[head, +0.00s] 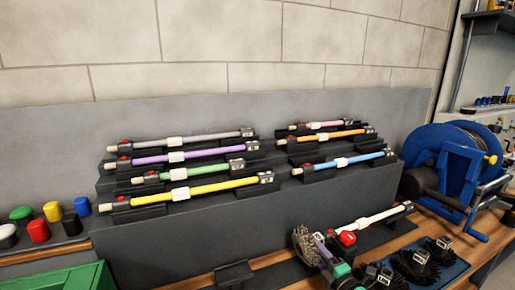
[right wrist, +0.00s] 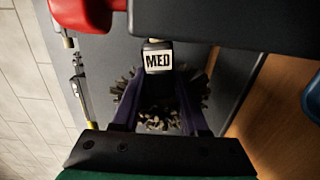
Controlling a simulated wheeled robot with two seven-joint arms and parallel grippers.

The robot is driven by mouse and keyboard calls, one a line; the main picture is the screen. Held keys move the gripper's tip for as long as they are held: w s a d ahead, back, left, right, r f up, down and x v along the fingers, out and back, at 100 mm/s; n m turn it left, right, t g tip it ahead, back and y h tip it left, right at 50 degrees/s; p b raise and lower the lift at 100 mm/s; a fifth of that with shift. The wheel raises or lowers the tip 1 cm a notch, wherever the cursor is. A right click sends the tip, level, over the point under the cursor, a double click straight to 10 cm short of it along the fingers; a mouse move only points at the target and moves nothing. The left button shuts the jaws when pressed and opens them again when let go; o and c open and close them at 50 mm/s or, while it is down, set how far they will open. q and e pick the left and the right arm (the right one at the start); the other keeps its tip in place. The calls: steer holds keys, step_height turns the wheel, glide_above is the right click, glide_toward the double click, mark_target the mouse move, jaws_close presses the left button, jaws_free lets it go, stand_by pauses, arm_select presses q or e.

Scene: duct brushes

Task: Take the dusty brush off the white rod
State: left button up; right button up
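The white rod (head: 376,217) lies on a dark stand at the front right in the head view. A red part (head: 347,238) is on its near end. The dusty brush (head: 304,243), with grey, clogged bristles, is at that end. My right gripper (head: 322,246), with purple fingers, is at the brush. In the right wrist view the fingers stand apart, with the brush's bristles (right wrist: 157,118) showing between and outside them. A collar marked MED (right wrist: 158,61) is near the fingertips; contact is not clearly visible. My left gripper is not in view.
Several coloured rods, such as the yellow rod (head: 208,190) and blue rod (head: 350,161), rest on a stepped grey rack (head: 240,232). A blue tray (head: 452,270) with dark brushes is at the right, below a blue hose reel (head: 455,165). A green box (head: 70,277) is at lower left.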

jaws_close()
steer(key=shift+a, duration=0.1)
steer(key=shift+s+a, duration=0.3)
steer(key=shift+a, duration=0.45)
steer(key=shift+s+a, duration=0.3)
steer(key=shift+a, duration=0.4)
steer(key=shift+s+a, duration=0.3)
steer(key=shift+a, duration=0.45)
step_height(320, 180, up, 8)
steer(key=a+p, duration=0.1)
steer(key=p, duration=0.6)
steer(key=shift+s+a, duration=0.25)
steer(key=shift+s, duration=0.05)
